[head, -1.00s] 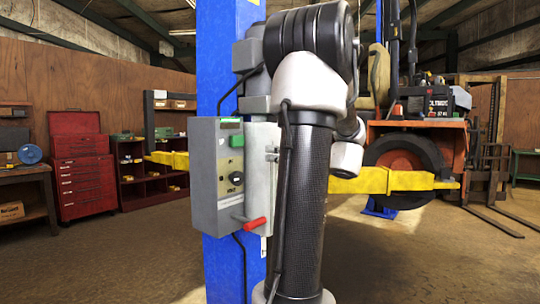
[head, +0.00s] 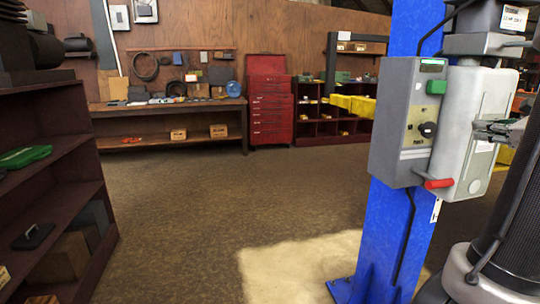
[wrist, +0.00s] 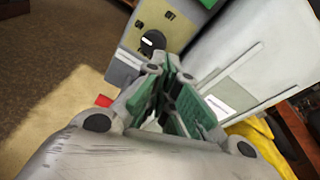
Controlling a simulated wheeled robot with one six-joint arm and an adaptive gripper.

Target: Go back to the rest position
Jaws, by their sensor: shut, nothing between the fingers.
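My gripper (head: 488,129) is at the right of the head view, in front of the open grey door of the control box (head: 393,125). It is shut and empty. In the wrist view my gripper (wrist: 172,72) has its green-padded fingers together, pointing at the box. The box has a green button (head: 436,87), a black knob (head: 428,130) and a red handle (head: 438,184) at its lower edge. In the wrist view the knob (wrist: 152,40) is just beyond the fingers and the red handle (wrist: 103,101) is to their left, apart from them. Most of my arm is cut off at the right edge.
The box hangs on a blue lift post (head: 385,235). A dark shelf unit (head: 60,180) stands close on the left. A workbench (head: 170,108) and a red tool cabinet (head: 270,105) are along the back wall. The floor (head: 220,200) between is clear.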

